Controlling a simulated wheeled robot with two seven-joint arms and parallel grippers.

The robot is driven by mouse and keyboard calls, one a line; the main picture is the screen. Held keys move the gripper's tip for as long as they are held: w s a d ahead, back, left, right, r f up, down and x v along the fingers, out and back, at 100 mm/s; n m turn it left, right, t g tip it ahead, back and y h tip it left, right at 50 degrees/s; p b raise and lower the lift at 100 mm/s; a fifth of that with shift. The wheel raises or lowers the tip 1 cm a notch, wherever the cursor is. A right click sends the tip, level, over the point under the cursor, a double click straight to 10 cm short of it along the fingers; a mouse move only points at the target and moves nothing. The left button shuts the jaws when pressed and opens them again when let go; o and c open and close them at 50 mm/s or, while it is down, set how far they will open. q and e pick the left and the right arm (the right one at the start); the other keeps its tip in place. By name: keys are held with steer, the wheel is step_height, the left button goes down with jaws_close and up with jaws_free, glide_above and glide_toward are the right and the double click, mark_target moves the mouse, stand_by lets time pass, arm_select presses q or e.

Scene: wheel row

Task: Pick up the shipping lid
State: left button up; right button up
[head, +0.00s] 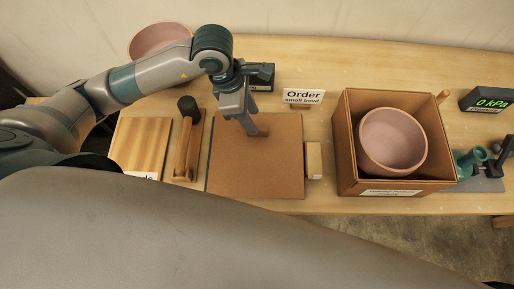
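The shipping lid appears to be the flat brown square panel (255,172) in the middle of the table, with a small reddish-brown grip block (264,131) near its far part. It looks flat on the table. My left gripper (251,130) points down over the lid, with its fingers at the left end of the block. The fingers overlap in this view, so I cannot tell whether they are closed on it. An open cardboard box (345,145) with a pink bowl (393,141) inside stands to the right. My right gripper is not in view.
Left of the lid are a dark-headed wooden-handled tool (184,150) and a pale wooden board (141,146). A small tan block (314,160) sits between lid and box. An order sign (303,96) and another pink bowl (158,39) stand behind. A gauge display (488,101) is far right.

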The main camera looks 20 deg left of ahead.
mark_target(258, 128)
arm_select(q)
steer(key=shift+f, duration=0.1)
steer(key=shift+w+d+f+p, duration=0.1)
steer(key=shift+f+p, duration=0.4)
steer(key=shift+p, duration=0.1)
steer(key=p+x, duration=0.1)
steer(key=x, duration=0.2)
steer(key=shift+w+f, duration=0.15)
steer(key=shift+f, duration=0.4)
jaws_close()
